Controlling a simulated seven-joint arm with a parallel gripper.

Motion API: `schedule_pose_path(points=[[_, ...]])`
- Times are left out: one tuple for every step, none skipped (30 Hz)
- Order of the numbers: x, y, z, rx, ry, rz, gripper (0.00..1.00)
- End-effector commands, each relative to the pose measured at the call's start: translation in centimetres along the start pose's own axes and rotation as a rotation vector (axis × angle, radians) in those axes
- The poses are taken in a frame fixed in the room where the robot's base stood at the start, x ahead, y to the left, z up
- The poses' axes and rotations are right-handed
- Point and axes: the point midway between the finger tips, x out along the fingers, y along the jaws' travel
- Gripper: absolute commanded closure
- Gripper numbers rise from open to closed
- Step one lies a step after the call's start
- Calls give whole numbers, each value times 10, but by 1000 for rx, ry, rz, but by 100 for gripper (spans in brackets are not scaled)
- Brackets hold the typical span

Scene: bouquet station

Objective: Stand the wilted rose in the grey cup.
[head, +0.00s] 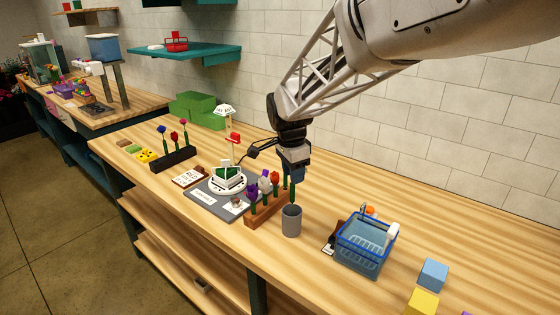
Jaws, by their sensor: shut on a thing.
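The grey cup (291,222) stands upright on the bench, at the right front end of a wooden flower rack (266,212). The rack holds flowers with purple, white and orange heads. My gripper (293,178) points down just above and behind the cup. It is shut on a flower with a green stem (292,193) hanging below the fingers. The bloom is hidden by the gripper, so I cannot tell whether this is the wilted rose. The stem's lower end is hidden behind the cup's rim; I cannot tell whether it is inside the cup.
A grey mat (203,200) with a white scale (228,182) lies left of the rack. A black flower rack (173,160) stands farther left. The bench behind the basket is clear.

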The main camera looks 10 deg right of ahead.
Motion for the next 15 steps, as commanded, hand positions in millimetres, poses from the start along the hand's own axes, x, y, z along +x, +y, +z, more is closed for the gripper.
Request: schedule_pose_path(points=[[0,0,0,0,0,0,75],[0,0,0,0,0,0,75],[0,0,0,0,0,0,75],[1,0,0,0,0,0,75],[1,0,0,0,0,0,75],[1,0,0,0,0,0,75],[2,0,0,0,0,0,75],[2,0,0,0,0,0,75],[2,0,0,0,0,0,75],[3,0,0,0,0,0,75],[3,0,0,0,0,0,75],[3,0,0,0,0,0,75],[4,0,0,0,0,0,75],[4,0,0,0,0,0,75],[4,0,0,0,0,0,75]])
